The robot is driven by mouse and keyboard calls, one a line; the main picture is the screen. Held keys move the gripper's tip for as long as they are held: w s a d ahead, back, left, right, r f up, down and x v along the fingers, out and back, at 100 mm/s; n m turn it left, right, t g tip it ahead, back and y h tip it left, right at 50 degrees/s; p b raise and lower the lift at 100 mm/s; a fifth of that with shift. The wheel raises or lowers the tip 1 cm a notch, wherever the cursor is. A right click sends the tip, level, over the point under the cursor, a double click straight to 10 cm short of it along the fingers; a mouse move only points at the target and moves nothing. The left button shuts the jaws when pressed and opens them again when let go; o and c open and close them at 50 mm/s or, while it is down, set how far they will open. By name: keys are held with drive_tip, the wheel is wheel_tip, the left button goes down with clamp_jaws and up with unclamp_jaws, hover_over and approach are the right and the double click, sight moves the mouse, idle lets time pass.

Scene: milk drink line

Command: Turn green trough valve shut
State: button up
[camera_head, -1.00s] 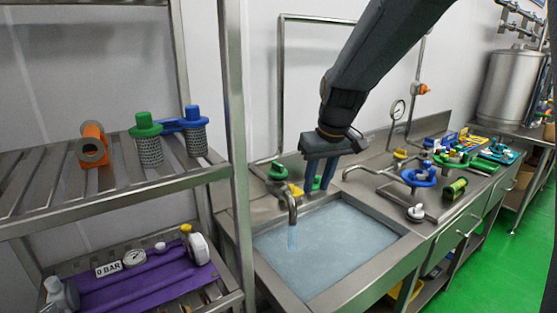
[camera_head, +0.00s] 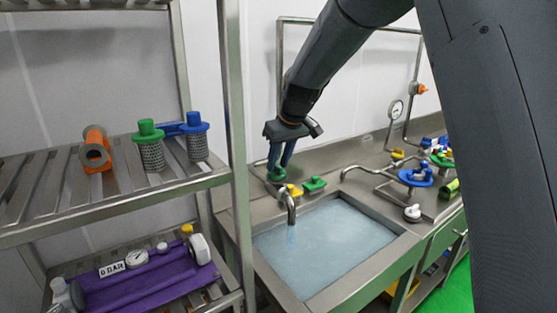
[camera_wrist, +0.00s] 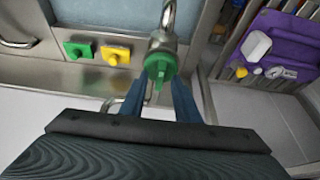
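The green trough valve (camera_head: 277,174) sits on a pipe behind the spout at the back left corner of the trough. In the wrist view, its round green handle (camera_wrist: 160,66) with a narrow bar lies between my fingertips. My gripper (camera_head: 280,158) points down at the valve, its two blue fingers spread apart. In the wrist view, my gripper (camera_wrist: 160,88) has one finger on each side of the handle bar; I cannot tell whether they touch it. The metal spout (camera_head: 290,205) hangs over the trough (camera_head: 372,285), which holds water, and a stream shows below it.
A yellow block (camera_head: 294,190) and a green block (camera_head: 314,184) stand on the back rim close by. A shelf post (camera_head: 236,130) rises to the left. A blue handwheel (camera_head: 415,177) and a gauge (camera_head: 396,110) are to the right.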

drive_tip(key=shift+f, duration=0.2)
clamp_jaws()
